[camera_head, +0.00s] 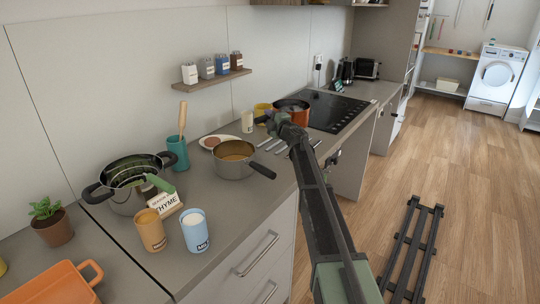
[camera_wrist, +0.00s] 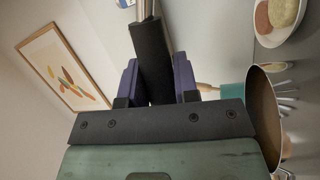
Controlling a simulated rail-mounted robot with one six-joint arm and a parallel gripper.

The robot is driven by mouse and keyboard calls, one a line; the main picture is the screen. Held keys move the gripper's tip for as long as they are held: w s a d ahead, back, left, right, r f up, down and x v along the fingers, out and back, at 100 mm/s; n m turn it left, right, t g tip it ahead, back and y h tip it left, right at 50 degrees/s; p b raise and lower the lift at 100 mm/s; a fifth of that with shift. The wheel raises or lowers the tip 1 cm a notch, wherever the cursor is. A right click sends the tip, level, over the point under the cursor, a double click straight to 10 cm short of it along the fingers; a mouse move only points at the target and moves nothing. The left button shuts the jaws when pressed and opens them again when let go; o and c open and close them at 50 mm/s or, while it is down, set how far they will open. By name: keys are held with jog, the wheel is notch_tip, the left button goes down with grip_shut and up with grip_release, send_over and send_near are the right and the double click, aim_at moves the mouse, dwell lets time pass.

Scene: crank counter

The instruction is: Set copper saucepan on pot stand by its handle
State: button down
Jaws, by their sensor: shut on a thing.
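The copper saucepan (camera_head: 293,113) is an orange-copper pan with a dark rim, at the near left edge of the hob in the head view. My gripper (camera_head: 273,121) is at its near left side, partly hidden by my wrist. In the wrist view my gripper (camera_wrist: 158,82) has its purple fingers on both sides of a black handle (camera_wrist: 150,55). The handle's metal shank (camera_wrist: 145,9) runs out at the top edge. Whether the pan touches the surface below, I cannot tell. I cannot make out a pot stand in either view.
A steel saucepan (camera_head: 236,160) stands nearer on the counter, its black handle pointing right. Cutlery (camera_head: 272,146), a plate (camera_head: 219,141) and a teal crock (camera_head: 178,153) are close by. A black hob (camera_head: 335,108) lies beyond. A spice shelf (camera_head: 213,79) is on the wall.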

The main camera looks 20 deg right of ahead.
notch_tip(320, 180, down, 10)
jog(key=b, duration=0.8)
jog(key=shift+f, duration=0.15)
jog(key=c, duration=0.9)
grip_release()
jog(key=shift+s+r, duration=0.1)
jog(key=shift+r, duration=0.1)
jog(key=shift+o, duration=0.2)
jog(key=b+v, duration=0.1)
jog(key=v, duration=1.1)
